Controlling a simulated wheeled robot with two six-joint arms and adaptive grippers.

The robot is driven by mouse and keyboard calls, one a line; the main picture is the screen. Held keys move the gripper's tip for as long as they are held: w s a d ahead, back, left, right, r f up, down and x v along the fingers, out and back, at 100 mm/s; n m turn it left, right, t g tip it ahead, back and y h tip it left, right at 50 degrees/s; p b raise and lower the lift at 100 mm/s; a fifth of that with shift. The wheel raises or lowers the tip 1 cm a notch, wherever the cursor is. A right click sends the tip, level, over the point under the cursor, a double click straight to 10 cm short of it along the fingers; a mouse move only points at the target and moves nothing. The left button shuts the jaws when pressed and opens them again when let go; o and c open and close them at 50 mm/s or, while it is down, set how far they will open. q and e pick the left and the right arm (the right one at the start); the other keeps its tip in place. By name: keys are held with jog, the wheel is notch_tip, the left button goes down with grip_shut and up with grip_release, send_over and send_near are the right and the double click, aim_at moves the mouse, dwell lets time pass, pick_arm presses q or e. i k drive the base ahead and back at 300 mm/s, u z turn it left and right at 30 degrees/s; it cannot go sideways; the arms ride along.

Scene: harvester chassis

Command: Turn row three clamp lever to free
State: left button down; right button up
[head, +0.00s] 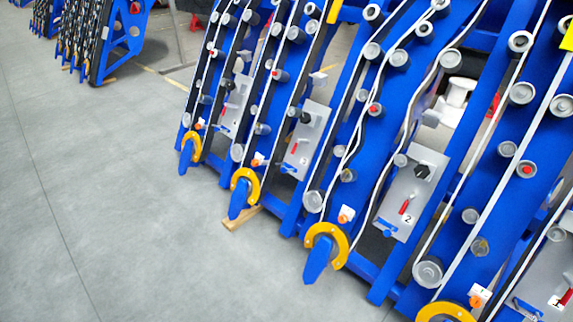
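The row three panel (314,130) is a grey plate marked 3, near the middle of the head view. It carries a black knob (305,117) at its upper part, a short red lever (295,147) below it, and a small blue handle (289,169) at its lower edge. The red lever lies roughly along the plate's length, tilted in the picture. I cannot tell which of these is the clamp lever, nor its position markings. Neither of my grippers is in view.
Similar plates stand on row two (428,160) and on row one (540,285), to the right. Blue row units with yellow rings (245,187) and pointed tips project toward the floor. The grey floor (110,190) at left is clear. A wooden block (241,219) lies under the tips.

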aim_at(295, 148)
jog(key=u, duration=0.9)
jog(key=i, duration=2.25)
jog(key=z, duration=1.5)
jog(key=i, duration=0.65)
jog(key=z, duration=0.65)
